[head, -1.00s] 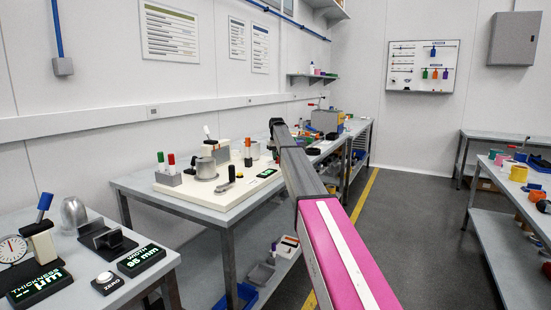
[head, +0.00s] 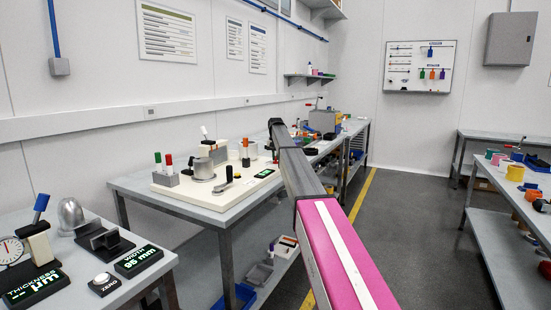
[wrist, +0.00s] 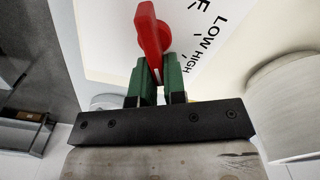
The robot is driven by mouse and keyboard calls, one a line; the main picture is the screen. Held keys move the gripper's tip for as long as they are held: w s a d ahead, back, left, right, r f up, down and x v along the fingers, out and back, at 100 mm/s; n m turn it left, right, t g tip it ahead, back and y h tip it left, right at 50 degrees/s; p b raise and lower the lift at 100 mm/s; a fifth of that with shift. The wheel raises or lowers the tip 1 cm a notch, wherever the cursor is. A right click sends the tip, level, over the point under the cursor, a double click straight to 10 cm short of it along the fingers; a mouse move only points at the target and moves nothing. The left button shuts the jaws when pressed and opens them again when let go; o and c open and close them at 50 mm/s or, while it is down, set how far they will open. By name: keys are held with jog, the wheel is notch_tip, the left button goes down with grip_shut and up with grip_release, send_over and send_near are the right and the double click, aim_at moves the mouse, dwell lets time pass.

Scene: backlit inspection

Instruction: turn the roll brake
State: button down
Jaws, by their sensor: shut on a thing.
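The roll brake appears in the wrist view as a red pointer-like handle (wrist: 152,35) on a white face printed with LOW and HIGH. Another letter, partly cut off, shows at the top edge. My gripper (wrist: 158,75) has green fingertips on both sides of the handle's lower end and is shut on it. The handle's upper end stands clear beyond the fingertips. In the head view I cannot make out my gripper or the red handle.
A large pale cylinder (wrist: 290,105) stands close to the right of my gripper. In the head view, a white board (head: 222,196) with a black crank, pens and a metal cup lies on the middle bench. Gauges and displays (head: 138,261) fill the near-left bench. The aisle floor (head: 405,225) is clear.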

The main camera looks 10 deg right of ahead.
jog(key=c, duration=1.2)
grip_release()
jog(key=shift+r, duration=0.1)
notch_tip(320, 180, up, 11)
jog(key=shift+f, duration=0.2)
